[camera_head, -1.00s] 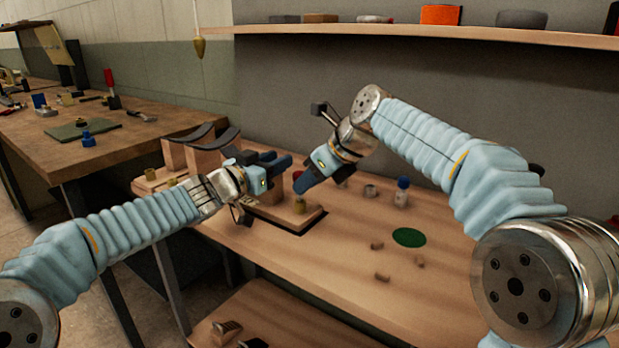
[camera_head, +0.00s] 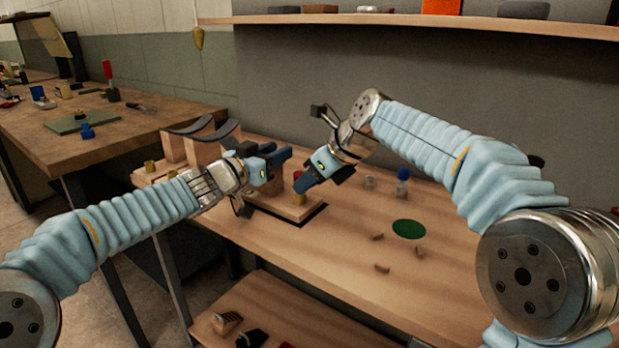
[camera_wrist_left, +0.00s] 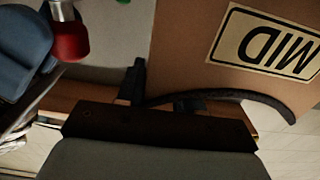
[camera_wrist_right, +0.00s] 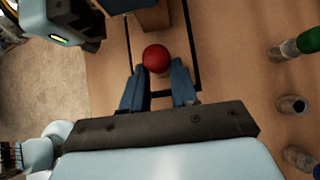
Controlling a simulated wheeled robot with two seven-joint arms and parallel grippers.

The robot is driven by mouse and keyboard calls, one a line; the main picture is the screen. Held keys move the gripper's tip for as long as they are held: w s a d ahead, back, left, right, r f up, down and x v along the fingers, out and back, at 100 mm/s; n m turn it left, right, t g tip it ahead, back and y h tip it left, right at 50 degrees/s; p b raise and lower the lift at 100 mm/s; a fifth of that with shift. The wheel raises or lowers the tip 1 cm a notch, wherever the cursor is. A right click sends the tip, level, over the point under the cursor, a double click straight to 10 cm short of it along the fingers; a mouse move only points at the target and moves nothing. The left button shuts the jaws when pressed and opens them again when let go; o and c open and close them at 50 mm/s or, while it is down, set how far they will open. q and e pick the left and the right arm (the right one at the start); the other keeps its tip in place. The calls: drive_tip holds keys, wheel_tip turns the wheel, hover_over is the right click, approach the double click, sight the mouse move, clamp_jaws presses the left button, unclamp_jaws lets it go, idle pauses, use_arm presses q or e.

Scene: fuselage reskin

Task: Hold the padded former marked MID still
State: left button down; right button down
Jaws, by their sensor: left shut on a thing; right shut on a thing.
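The former marked MID (camera_wrist_left: 232,75) is a tan panel with a dark curved pad along its edge, at the right of the left wrist view; its label appears upside down. My left gripper (camera_head: 283,162) is shut on it at the padded edge. In the head view this former is mostly hidden behind that gripper. My right gripper (camera_head: 302,184) is close beside the left one, shut on a red-knobbed thing (camera_wrist_right: 156,58). The red knob and its metal stem also show in the left wrist view (camera_wrist_left: 69,40).
Two other formers with dark curved pads (camera_head: 188,128) stand left of my left gripper. A green disc (camera_head: 408,229), small loose pieces (camera_head: 382,268) and a blue-capped bottle (camera_head: 402,187) are on the bench (camera_head: 340,270). A shelf (camera_head: 420,22) runs along the back wall.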

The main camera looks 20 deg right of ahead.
drive_tip(key=shift+f, duration=0.15)
drive_tip(key=c, duration=0.8)
unclamp_jaws()
drive_tip(key=shift+v, duration=2.55)
use_arm(q)
drive_tip(key=c, duration=0.6)
unclamp_jaws()
drive_tip(key=shift+c, duration=0.2)
